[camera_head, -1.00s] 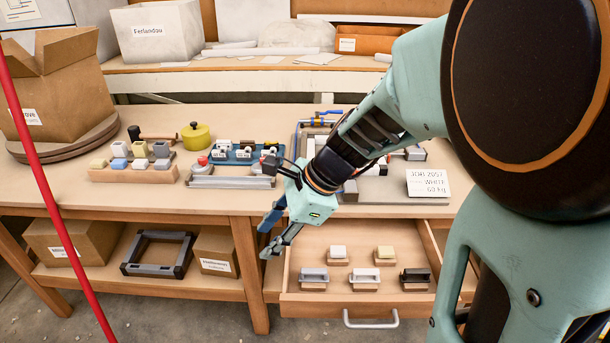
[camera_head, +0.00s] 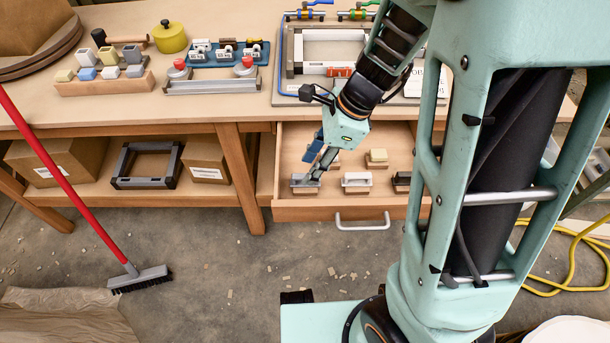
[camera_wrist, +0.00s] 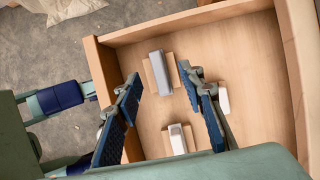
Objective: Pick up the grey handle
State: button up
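The grey handle (camera_head: 303,183) sits on a wooden block at the front left of the open drawer (camera_head: 290,213). In the wrist view, the grey handle (camera_wrist: 159,72) lies between the fingertips of my gripper (camera_wrist: 160,76), with a visible gap on either side. My gripper (camera_head: 312,169) is open and empty, low over the handle in the head view, with its fingers partly covering it. How far the fingertips are above the drawer floor is hard to tell.
A white handle (camera_head: 356,179) and a dark handle (camera_head: 401,179) stand to the right in the drawer. Drawer walls are close. The workbench top (camera_head: 230,113) is above the drawer.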

jog(key=b+x, duration=0.1)
jog(key=x, duration=0.3)
jog(key=shift+s+f+b, duration=0.1)
jog(key=shift+f+b, duration=0.1)
jog(key=shift+b, duration=0.2)
jog(key=shift+r, duration=0.1)
jog(key=shift+c, duration=0.2)
jog(key=c, duration=0.9)
jog(key=shift+c, duration=0.2)
jog(key=shift+d+r, duration=0.1)
